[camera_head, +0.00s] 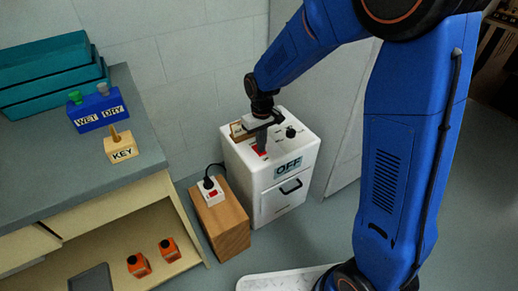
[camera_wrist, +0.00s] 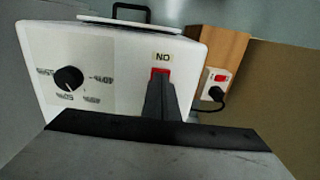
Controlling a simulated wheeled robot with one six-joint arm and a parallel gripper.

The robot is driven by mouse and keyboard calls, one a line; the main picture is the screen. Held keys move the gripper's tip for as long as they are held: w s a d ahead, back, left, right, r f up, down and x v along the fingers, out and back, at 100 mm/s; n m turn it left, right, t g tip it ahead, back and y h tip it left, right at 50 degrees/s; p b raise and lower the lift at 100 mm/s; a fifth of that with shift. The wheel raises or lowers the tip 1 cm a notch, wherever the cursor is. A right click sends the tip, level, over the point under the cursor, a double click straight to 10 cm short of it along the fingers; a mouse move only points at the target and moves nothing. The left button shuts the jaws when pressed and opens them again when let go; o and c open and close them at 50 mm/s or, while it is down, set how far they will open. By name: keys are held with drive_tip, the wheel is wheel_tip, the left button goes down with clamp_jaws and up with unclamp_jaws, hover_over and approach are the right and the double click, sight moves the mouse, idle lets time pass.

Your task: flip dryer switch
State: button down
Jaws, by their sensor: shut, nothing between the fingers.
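The dryer is a white box (camera_head: 243,180) on the floor, with a sign reading OFF (camera_head: 288,168) on its front. A red switch (camera_head: 259,151) is on its top; in the wrist view the red switch (camera_wrist: 160,72) lies beside an ON label (camera_wrist: 163,57), seen upside down. My gripper (camera_head: 262,149) points down, shut and empty, with its tips at the switch. In the wrist view my gripper (camera_wrist: 158,86) covers part of the switch; I cannot tell whether it touches. A black dial (camera_wrist: 68,78) is also on the dryer's top.
A wooden block (camera_head: 228,224) beside the dryer carries a white socket (camera_head: 211,192) with a red switch and black plug. The bench (camera_head: 45,153) at left holds a KEY block (camera_head: 121,148) and a blue WET/DRY holder (camera_head: 98,115). Grey floor is open in front of the block.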

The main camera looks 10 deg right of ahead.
drive_tip(key=shift+f, duration=0.1)
wheel_tip(320, 180, up, 7)
idle(1.2)
drive_tip(key=s+d+r+m+t, duration=0.2)
drive_tip(key=s+d+r, duration=0.9)
drive_tip(key=s+d, duration=0.1)
drive_tip(key=s+d+m+t, duration=0.1)
drive_tip(key=s+d, duration=0.3)
drive_tip(key=s, duration=0.4)
drive_tip(key=s+d+r+m+t, duration=0.1)
drive_tip(key=s+d, duration=0.3)
drive_tip(key=s, duration=0.4)
drive_tip(key=shift+s+r+m+t, duration=0.3)
drive_tip(key=shift+m+t, duration=0.1)
drive_tip(key=shift+m, duration=0.1)
